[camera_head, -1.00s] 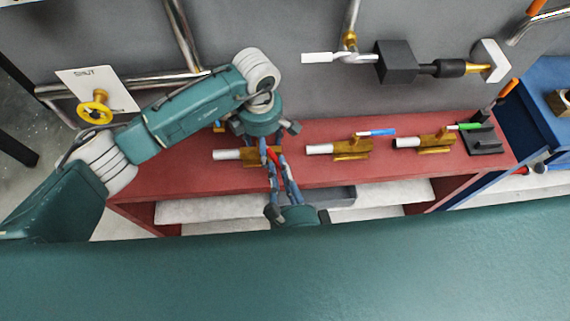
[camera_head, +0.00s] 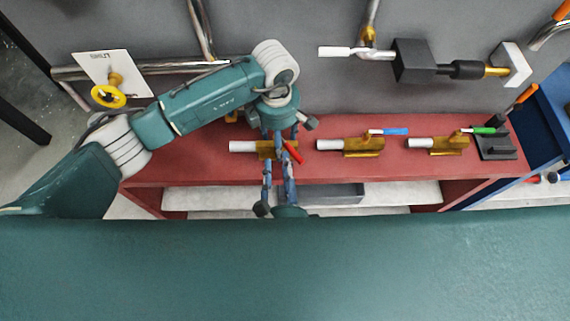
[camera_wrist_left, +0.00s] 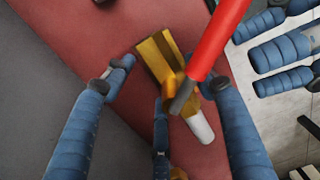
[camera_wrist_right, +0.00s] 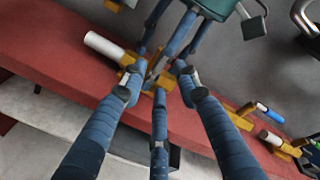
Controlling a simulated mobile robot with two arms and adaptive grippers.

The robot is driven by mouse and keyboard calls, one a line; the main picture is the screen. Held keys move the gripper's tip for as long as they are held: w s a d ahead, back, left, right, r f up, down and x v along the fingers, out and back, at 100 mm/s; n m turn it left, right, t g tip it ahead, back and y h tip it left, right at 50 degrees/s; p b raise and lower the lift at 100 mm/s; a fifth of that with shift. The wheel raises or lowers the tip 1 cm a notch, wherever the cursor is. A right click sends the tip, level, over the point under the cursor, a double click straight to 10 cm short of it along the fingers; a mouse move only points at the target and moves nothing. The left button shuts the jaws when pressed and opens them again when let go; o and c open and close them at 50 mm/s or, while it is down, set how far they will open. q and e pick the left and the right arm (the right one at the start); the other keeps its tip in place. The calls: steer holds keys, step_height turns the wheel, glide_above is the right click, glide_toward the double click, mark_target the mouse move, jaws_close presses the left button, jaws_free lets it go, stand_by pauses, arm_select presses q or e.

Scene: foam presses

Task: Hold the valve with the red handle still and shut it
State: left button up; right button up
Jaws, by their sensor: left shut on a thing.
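The valve with the red handle has a brass body (camera_head: 264,152) and a white pipe end (camera_head: 243,146) pointing left on the red bench. Its red handle (camera_head: 292,152) slants toward the front right. My left gripper (camera_head: 278,132) reaches down from behind and is shut on the valve body; the left wrist view shows the brass body (camera_wrist_left: 160,55) and red handle (camera_wrist_left: 216,40) between its fingers. My right gripper (camera_head: 279,168) is open in front of the valve, its fingers apart, just left of the handle's end. In the right wrist view the white pipe (camera_wrist_right: 104,46) shows, but not the red handle.
Valves with a blue handle (camera_head: 390,132) and a green handle (camera_head: 484,131) stand to the right on the red bench (camera_head: 320,172). A white sign with a yellow handwheel (camera_head: 108,96) is at the left. Metal pipes run along the grey wall behind.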

steer(key=v, duration=0.7)
steer(key=shift+s+d, duration=0.15)
steer(key=shift+s, duration=0.1)
steer(key=shift+c, duration=0.5)
